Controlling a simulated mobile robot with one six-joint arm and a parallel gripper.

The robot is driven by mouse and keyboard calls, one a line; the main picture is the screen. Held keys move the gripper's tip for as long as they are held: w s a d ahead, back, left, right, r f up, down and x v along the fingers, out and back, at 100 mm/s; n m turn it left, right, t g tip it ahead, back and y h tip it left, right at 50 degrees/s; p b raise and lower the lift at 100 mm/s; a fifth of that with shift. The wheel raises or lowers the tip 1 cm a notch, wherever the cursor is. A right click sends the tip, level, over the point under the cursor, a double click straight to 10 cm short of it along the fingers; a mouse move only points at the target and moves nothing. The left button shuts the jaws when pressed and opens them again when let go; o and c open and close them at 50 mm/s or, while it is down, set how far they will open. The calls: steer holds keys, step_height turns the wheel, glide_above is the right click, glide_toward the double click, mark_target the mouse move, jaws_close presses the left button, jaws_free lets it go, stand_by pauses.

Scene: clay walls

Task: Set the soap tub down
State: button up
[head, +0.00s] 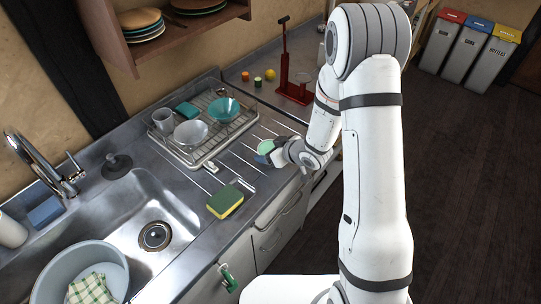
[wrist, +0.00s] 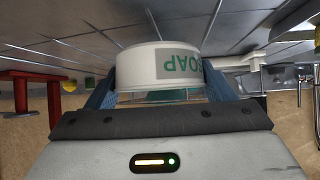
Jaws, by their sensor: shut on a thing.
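The soap tub (wrist: 165,66) is a round white tub with green SOAP lettering, held between the two blue fingers of my gripper (wrist: 163,84) in the wrist view. The lettering reads upside down there, as does the whole scene, so the tub looks upright. In the head view the tub's green top (head: 265,146) shows at my gripper (head: 267,152), over the ribbed drainer near the counter's front edge. My gripper is shut on the tub. Its underside is not clearly seen, so I cannot tell whether it touches the counter.
A dish rack (head: 206,128) with bowls and a cup stands left of the tub. A yellow-green sponge (head: 225,202) lies nearer, beside the sink (head: 157,211). A red stand (head: 292,72) and small round items are farther back. Bare ribbed drainer (head: 222,165) lies between rack and sponge.

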steer(key=shift+f, duration=1.2)
steer(key=shift+f, duration=0.2)
steer(key=o, duration=1.1)
steer(key=shift+o, duration=0.2)
steer(key=shift+r, duration=0.15)
